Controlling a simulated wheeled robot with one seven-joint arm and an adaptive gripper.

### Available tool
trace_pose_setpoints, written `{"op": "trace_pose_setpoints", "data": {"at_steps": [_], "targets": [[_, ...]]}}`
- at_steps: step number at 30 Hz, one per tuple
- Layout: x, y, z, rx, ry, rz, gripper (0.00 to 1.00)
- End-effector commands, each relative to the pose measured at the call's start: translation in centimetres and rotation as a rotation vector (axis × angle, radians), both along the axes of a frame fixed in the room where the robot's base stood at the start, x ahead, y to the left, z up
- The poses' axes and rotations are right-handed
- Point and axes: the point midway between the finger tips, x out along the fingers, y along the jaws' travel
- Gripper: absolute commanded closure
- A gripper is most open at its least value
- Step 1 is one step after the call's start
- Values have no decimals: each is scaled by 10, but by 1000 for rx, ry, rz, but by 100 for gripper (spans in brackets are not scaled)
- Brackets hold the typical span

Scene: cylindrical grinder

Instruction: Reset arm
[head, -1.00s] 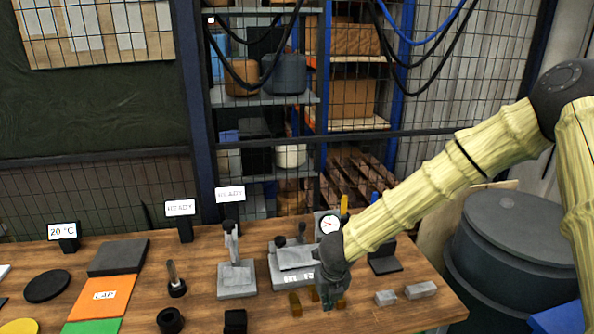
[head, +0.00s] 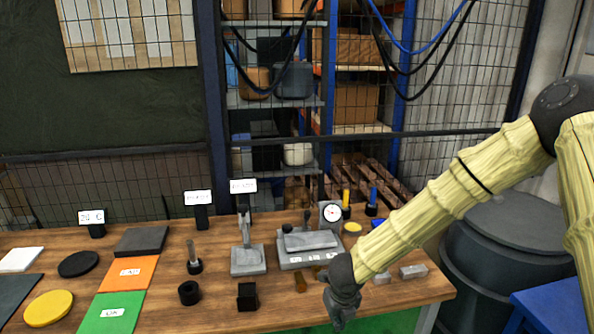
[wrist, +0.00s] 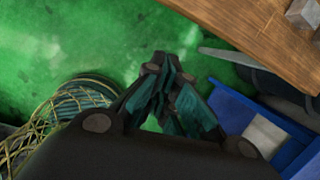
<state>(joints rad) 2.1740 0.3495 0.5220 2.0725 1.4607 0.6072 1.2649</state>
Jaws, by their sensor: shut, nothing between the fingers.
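My gripper (head: 341,309) hangs at the front edge of the wooden bench (head: 205,305) in the head view, pointing down, with nothing held. In the wrist view my gripper (wrist: 172,88) shows its dark fingers together over the green floor (wrist: 60,35). My pale ribbed arm comes in from the right. The fingertips are small and partly in shadow in the head view.
A grey gauge fixture (head: 310,255) with a dial (head: 332,213) stands behind the gripper. Grey blocks (head: 413,271) lie to its right. A small stand (head: 247,258), an orange mat (head: 128,274) and a green mat (head: 112,311) are to the left. A blue bin (wrist: 245,120) shows below.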

Motion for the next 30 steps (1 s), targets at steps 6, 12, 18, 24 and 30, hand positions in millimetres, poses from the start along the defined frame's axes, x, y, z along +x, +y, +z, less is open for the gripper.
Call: {"op": "trace_pose_setpoints", "data": {"at_steps": [6,12,18,24,30], "targets": [[-24,-16,-37,-95,12,206,100],[-55,-35,-79,-203,34,482,100],[-112,-62,-137,-342,83,956,100],[-181,-87,-185,-429,131,1503,100],[-258,-105,-218,-437,146,2053,100]]}}
